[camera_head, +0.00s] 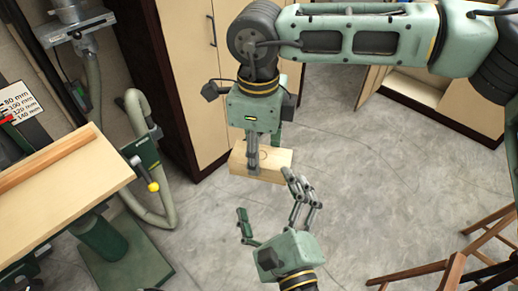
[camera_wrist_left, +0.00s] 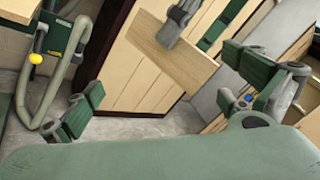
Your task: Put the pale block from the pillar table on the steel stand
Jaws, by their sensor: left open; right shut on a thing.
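The pale block (camera_head: 273,163) is a light wooden block held in the air over the grey floor. My right gripper (camera_head: 262,154) is shut on it from above, fingers on its sides. The block also shows in the left wrist view (camera_wrist_left: 178,60), with the right gripper's finger across its upper part. My left gripper (camera_head: 268,197) is open and empty just below the block in the head view, apart from it. Its spread fingers also show in the left wrist view (camera_wrist_left: 172,95). I cannot make out a steel stand in these frames.
A wooden-topped table (camera_head: 70,180) on a green pillar (camera_head: 105,236) stands at the left. A grey hose (camera_head: 135,190) and a yellow-knobbed lever (camera_head: 152,186) are beside it. Pale cabinets (camera_head: 190,50) stand behind, and wooden legs (camera_head: 455,270) at the lower right. The middle floor is clear.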

